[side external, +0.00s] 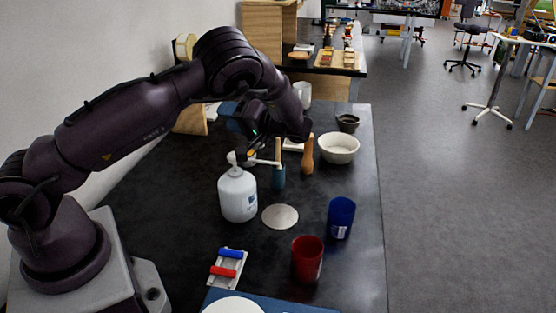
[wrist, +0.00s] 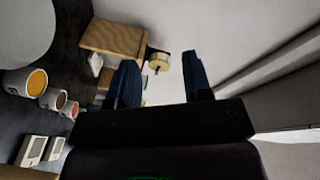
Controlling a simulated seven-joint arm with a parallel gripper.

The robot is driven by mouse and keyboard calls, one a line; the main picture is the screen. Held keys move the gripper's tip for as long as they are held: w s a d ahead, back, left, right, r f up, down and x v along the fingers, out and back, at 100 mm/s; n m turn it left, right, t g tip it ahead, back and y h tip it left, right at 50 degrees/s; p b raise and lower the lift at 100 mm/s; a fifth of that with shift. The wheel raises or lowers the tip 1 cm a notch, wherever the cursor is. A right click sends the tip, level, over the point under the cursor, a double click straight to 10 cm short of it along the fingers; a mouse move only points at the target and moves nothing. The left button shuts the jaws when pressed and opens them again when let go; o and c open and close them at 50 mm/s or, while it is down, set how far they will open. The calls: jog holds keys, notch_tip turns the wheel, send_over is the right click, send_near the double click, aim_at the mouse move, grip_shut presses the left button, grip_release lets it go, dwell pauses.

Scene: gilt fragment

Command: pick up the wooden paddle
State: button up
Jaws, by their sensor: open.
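I cannot make out a wooden paddle for certain. A brown wooden piece (side external: 307,157) stands upright on the dark table in the side view, narrow above and wider in the middle; it may be the paddle. Beside it on the left is a pale stick above a teal holder (side external: 279,178). My gripper (side external: 238,122) is in the air above and to the left of the brown piece, partly hidden by my wrist. In the wrist view my gripper's two dark blue fingers (wrist: 159,62) are apart with nothing held between them. The brown piece is not recognisable there.
A white pump bottle (side external: 238,197) stands below my gripper. A white bowl (side external: 338,148), blue cup (side external: 341,217), red cup (side external: 307,258) and pale disc (side external: 280,216) are on the table. A wooden box (wrist: 118,40) shows in the wrist view. The right front is clear.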

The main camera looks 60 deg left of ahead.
notch_tip(320, 180, down, 3)
jog(key=w+n+t+h, duration=0.2)
jog(key=n+h, duration=0.1)
jog(key=h, duration=0.5)
notch_tip(320, 180, up, 5)
jog(key=n+t+h, duration=0.3)
jog(key=t+h, duration=0.4)
send_over(278, 149)
jog(key=a, duration=0.1)
jog(key=shift+f, duration=0.1)
jog(key=shift+w+f, duration=0.1)
jog(key=shift+f, duration=0.15)
jog(key=f, duration=1.2)
jog(key=shift+w+d+f, duration=0.1)
jog(key=shift+d+f, duration=0.05)
jog(key=shift+d, duration=0.1)
grip_shut()
